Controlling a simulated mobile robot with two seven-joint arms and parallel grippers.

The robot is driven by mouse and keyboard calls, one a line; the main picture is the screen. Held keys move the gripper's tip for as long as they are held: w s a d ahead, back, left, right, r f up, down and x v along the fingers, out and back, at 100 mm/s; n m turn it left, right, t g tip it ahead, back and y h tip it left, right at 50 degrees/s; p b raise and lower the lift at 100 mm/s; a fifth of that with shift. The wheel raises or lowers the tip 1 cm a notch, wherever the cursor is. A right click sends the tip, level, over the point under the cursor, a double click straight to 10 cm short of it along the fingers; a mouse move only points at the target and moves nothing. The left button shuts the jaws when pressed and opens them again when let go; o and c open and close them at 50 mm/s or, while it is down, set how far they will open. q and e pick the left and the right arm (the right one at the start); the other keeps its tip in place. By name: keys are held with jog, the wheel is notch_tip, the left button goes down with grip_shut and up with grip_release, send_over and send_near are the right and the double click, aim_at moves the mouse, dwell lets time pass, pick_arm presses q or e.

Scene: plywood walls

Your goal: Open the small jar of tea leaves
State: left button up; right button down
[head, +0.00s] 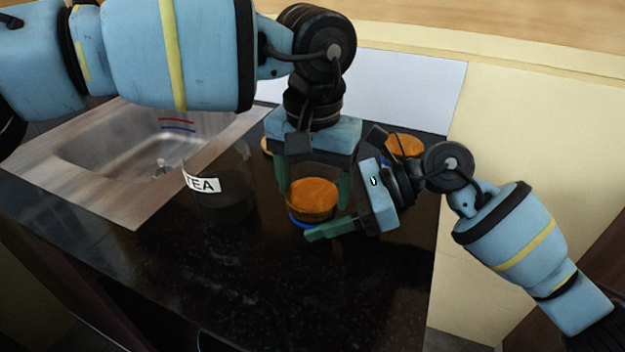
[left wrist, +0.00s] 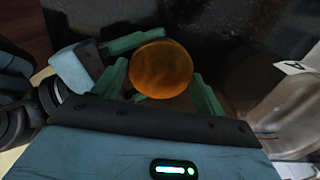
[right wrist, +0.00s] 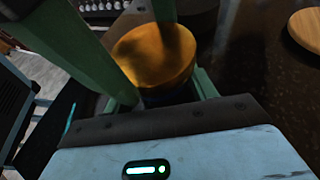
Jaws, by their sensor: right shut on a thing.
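The small jar (head: 312,215) stands on the dark counter with its round orange-brown wooden lid (head: 312,194) on top. The lid also shows in the left wrist view (left wrist: 161,68) and the right wrist view (right wrist: 155,52). My left gripper (head: 314,188) points down from above, its green fingers on either side of the lid; it looks open, with little clearance. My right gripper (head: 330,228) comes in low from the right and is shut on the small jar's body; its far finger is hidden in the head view. Much of the jar's body is hidden.
A larger clear jar labelled TEA (head: 203,184) stands left of the small jar. A round wooden piece (right wrist: 308,28) lies on the counter. Another wooden-topped thing (head: 405,146) is behind my right gripper. A metal sink (head: 125,150) is at the left. The front counter is clear.

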pick_arm(q)
jog(key=shift+a, duration=0.1)
jog(key=shift+c, duration=1.4)
jog(key=n, duration=0.5)
jog(key=shift+n, duration=0.3)
pick_arm(e)
jog(key=shift+d, duration=0.1)
pick_arm(q)
jog(key=n, duration=0.4)
jog(key=shift+a+n, duration=0.1)
jog(key=shift+n, duration=0.2)
jog(key=n, duration=1)
jog(key=shift+n, duration=0.4)
pick_arm(e)
jog(key=shift+w, duration=0.1)
pick_arm(q)
jog(key=n, duration=0.6)
jog(key=shift+r, duration=0.1)
pick_arm(e)
jog(key=shift+d, duration=0.1)
pick_arm(q)
jog(key=n, duration=0.4)
jog(key=shift+n, duration=0.4)
jog(key=n, duration=1.1)
jog(key=shift+r, duration=0.5)
